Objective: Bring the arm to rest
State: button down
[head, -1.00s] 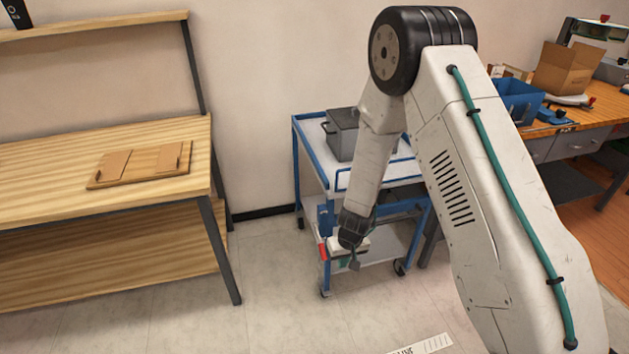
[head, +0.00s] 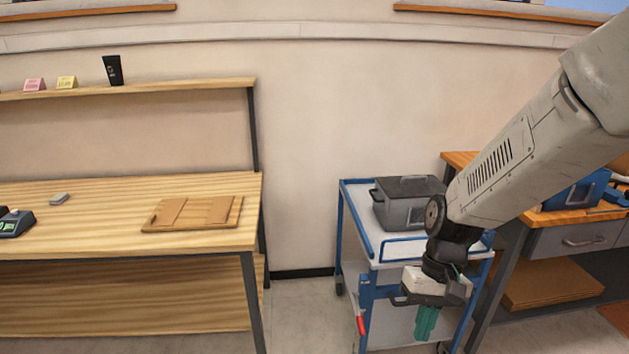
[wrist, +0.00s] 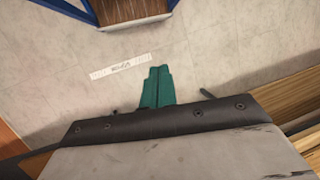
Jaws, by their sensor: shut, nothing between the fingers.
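My gripper (head: 427,322) hangs at the end of my arm, in front of the blue and white cart in the head view. Its green fingers point down and are together, with nothing between them. In the wrist view the green fingers (wrist: 158,88) show closed above the pale floor. My arm comes in from the upper right of the head view and slopes down to the wrist.
The cart (head: 385,265) carries a grey lidded box (head: 408,205). A wooden bench (head: 90,195) with a flat cardboard piece (head: 192,213) stands left. Another bench (head: 535,217) stands right. The floor (head: 300,315) between bench and cart is clear. A floor label (wrist: 120,67) lies near the fingers.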

jog(key=s+d+r+t+h, duration=0.1)
jog(key=s+d+r+t, duration=0.1)
jog(key=s+r, duration=0.5)
jog(key=s+d+r+t+h, duration=0.1)
jog(key=s+d+r, duration=0.3)
jog(key=r, duration=0.6)
jog(key=s+t, duration=0.1)
jog(key=s, duration=0.1)
jog(key=shift+s+d+r+m+t, duration=0.2)
jog(key=shift+s+d+m+t, duration=0.1)
jog(key=shift+s+d, duration=0.05)
